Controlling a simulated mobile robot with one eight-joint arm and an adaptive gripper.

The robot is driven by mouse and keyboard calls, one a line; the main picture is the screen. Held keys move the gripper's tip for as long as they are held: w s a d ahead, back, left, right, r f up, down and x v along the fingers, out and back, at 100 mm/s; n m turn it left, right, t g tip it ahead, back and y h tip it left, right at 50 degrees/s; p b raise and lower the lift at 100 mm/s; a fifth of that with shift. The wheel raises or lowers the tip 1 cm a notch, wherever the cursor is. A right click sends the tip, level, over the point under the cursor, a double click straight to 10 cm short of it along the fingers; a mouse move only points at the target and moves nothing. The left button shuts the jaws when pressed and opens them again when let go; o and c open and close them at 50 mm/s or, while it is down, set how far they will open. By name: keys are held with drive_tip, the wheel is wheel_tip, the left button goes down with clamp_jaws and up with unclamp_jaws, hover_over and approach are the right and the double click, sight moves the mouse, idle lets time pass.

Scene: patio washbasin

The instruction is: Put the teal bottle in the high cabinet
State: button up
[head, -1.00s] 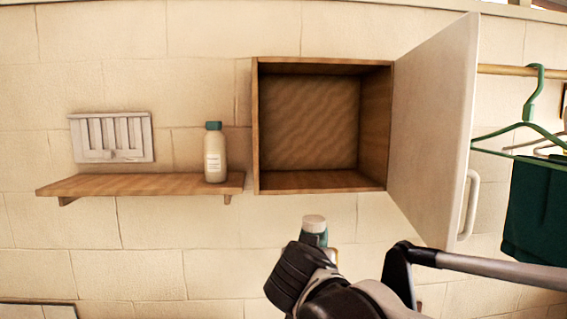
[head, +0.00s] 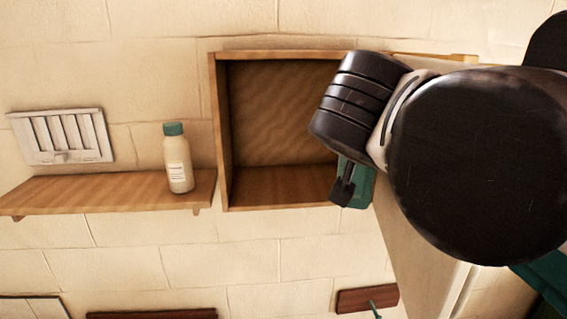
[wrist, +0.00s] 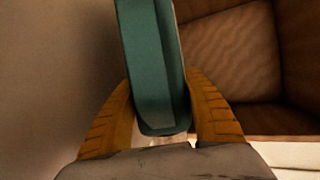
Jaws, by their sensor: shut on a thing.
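My gripper (wrist: 160,120) is shut on the teal bottle (wrist: 152,65), with one orange finger on each side of it in the wrist view. In the head view a small part of the teal bottle (head: 362,188) shows below my wrist, near the cabinet's lower right front; the rest is hidden. The high cabinet (head: 222,135) is an open wooden box on the wall, and the part of its inside that shows is empty. Its wooden inside (wrist: 235,60) is to the right of the bottle in the wrist view. The pale cabinet door (head: 415,255) stands open on the right, partly behind my arm.
A white bottle with a teal cap (head: 178,165) stands on a wooden shelf (head: 100,193) left of the cabinet. A white vent (head: 62,137) is on the wall above the shelf. A dark wooden hook board (head: 367,299) is below the cabinet.

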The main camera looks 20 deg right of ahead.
drive_tip(key=w+d+p, duration=0.2)
drive_tip(key=w, duration=0.7)
drive_tip(key=w+d+p, duration=0.2)
drive_tip(key=w, duration=0.8)
wheel_tip(320, 180, down, 7)
drive_tip(key=p, duration=0.1)
drive_tip(key=shift+p, duration=0.4)
drive_tip(key=shift+a, duration=0.1)
drive_tip(key=shift+f, duration=0.1)
drive_tip(key=o, duration=1.4)
